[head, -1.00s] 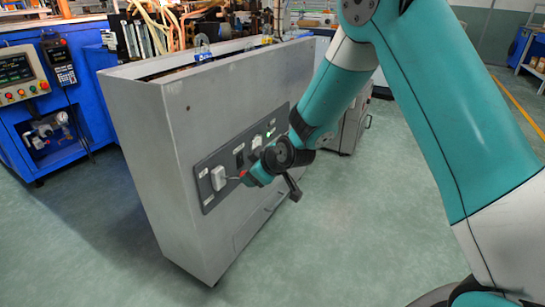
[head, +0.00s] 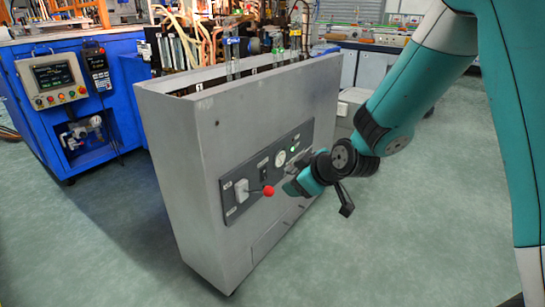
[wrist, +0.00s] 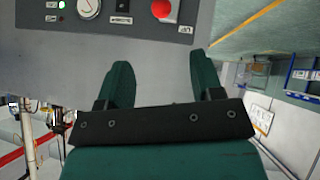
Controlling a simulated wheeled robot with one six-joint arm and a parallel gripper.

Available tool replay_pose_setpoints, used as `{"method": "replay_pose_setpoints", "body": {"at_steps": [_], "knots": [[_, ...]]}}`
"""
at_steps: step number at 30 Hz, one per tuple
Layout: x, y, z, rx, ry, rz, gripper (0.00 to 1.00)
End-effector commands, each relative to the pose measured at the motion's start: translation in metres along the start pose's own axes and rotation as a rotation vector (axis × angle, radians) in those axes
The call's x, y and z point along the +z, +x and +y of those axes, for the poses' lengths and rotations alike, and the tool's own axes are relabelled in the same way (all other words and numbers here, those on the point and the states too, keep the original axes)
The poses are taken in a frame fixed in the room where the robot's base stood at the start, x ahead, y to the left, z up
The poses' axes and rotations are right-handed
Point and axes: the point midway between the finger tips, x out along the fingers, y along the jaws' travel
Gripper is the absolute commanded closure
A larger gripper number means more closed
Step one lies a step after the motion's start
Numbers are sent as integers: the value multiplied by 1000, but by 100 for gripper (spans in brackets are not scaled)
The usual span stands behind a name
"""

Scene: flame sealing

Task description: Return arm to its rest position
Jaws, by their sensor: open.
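My arm reaches in from the right of the head view, bent down toward the grey cabinet. My gripper (head: 290,184) is just right of the red knob (head: 268,191) on the cabinet's dark control panel (head: 283,160). In the wrist view the two teal fingers (wrist: 160,72) are apart, with nothing between them. The panel (wrist: 125,22) and its red knob (wrist: 162,9) lie beyond the fingertips at the top of that view. A clear gap shows between fingers and panel.
The grey cabinet (head: 190,170) stands in front of my arm. A blue machine (head: 50,110) with a screen is at the left. Tubes and cables (head: 185,40) rise behind the cabinet. The green floor (head: 400,240) at the right is open.

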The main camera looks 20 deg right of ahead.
Motion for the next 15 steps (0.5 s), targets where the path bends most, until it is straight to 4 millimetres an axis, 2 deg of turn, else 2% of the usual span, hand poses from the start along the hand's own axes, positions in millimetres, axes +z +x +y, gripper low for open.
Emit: {"method": "replay_pose_setpoints", "body": {"at_steps": [4, 7, 11, 15], "knots": [[-6, -7, -7, -25, 15, -5, 40], [-20, -30, -29, -105, 62, -31, 40], [-36, -86, -79, -268, 156, -128, 40], [-34, -146, -126, -399, 228, -271, 40]]}}
